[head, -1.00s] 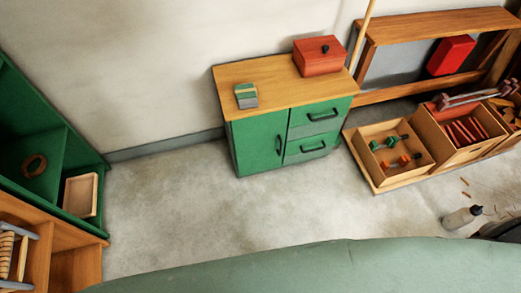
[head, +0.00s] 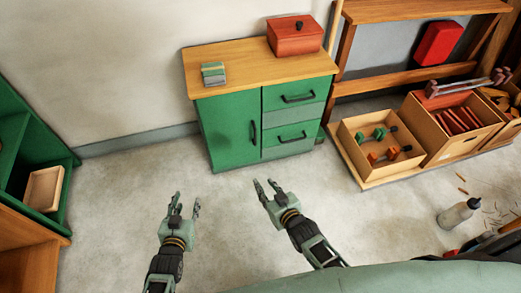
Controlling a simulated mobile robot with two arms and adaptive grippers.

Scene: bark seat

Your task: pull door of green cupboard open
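The green cupboard (head: 291,117) stands against the wall with a wooden top. Its door (head: 228,132) on the left side is shut and has a dark vertical handle (head: 253,132) near its right edge. Two drawers with dark handles are to the right of the door. My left gripper (head: 185,201) is open and empty, in front of and below the door in the picture. My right gripper (head: 264,186) is open and empty, below the door's handle side. Neither gripper touches the cupboard.
A green shelf (head: 62,165) is at left. The floor before the cupboard is clear.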

